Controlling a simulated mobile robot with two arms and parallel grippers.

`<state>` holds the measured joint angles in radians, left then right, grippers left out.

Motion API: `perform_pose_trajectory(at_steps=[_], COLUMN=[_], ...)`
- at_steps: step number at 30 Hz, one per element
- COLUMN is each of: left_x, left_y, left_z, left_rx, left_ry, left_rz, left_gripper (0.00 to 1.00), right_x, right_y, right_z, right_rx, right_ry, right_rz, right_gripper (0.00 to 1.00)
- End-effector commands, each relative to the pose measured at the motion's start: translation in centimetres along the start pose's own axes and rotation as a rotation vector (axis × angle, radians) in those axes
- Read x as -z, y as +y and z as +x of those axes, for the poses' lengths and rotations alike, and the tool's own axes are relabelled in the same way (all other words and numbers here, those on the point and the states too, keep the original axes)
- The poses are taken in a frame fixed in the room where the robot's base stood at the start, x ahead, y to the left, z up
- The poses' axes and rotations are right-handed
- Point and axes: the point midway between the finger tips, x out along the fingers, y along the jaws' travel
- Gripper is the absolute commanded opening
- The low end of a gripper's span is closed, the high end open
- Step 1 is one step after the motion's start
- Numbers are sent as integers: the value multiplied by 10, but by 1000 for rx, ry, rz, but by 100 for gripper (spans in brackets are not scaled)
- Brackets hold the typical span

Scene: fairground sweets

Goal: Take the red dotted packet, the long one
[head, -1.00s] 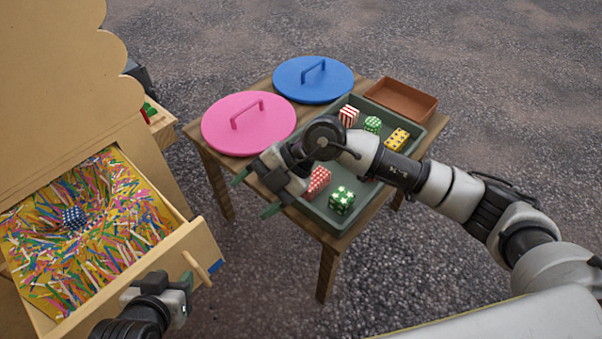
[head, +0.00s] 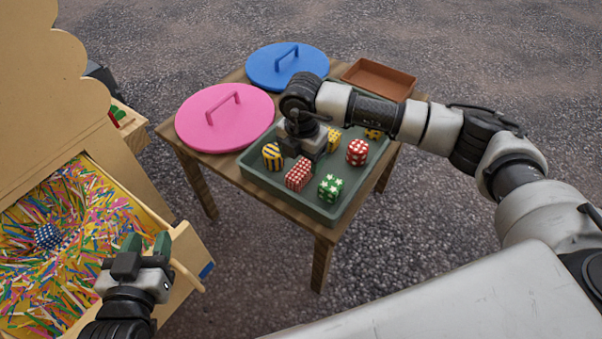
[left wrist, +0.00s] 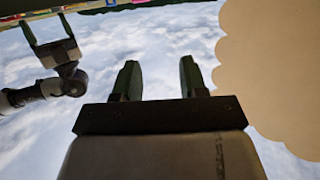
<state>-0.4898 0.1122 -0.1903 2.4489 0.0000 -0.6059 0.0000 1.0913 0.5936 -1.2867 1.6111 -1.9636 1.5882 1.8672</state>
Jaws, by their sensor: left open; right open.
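In the head view, the long red packet with light dots (head: 299,175) lies near the front of the green-grey tray (head: 335,217). A shorter red dotted packet (head: 357,152) sits further right in the tray. My right gripper (head: 303,155) points down over the tray, just behind the long red packet; its fingertips are largely hidden, and I cannot tell whether they touch anything. My left gripper (head: 146,243) is open and empty by the front of the drawer. Its two fingers (left wrist: 158,82) show apart in the left wrist view.
The tray also holds a yellow-black striped packet (head: 272,156), a green starred packet (head: 330,188) and yellow packets (head: 373,134). A pink lid (head: 215,130), a blue lid (head: 270,70) and an empty brown tray (head: 378,80) share the table. The open drawer holds coloured strips and a blue dotted packet (head: 47,236).

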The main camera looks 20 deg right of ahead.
Motion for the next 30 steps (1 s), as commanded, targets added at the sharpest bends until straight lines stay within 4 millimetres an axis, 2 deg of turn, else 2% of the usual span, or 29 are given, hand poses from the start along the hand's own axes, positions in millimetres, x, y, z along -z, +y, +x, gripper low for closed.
perform_pose_trajectory(at_steps=[13, 18, 25, 30], left_x=[46, 55, 56, 56], left_y=[8, 10, 10, 10], left_z=[0, -3, -3, -3], left_rx=[-22, -26, -26, -26], left_ry=[379, 441, 446, 445], left_rz=[-6, -8, -8, -8], left_gripper=[43, 43, 43, 43], right_x=[1, 2, 1, 1], right_y=[2, 2, 2, 2], right_z=[44, 50, 50, 50], right_rx=[-1, -1, -1, -1], right_ry=[2, 2, 2, 2], right_rz=[-1, -2, -2, -2], right_gripper=[72, 72, 72, 46])
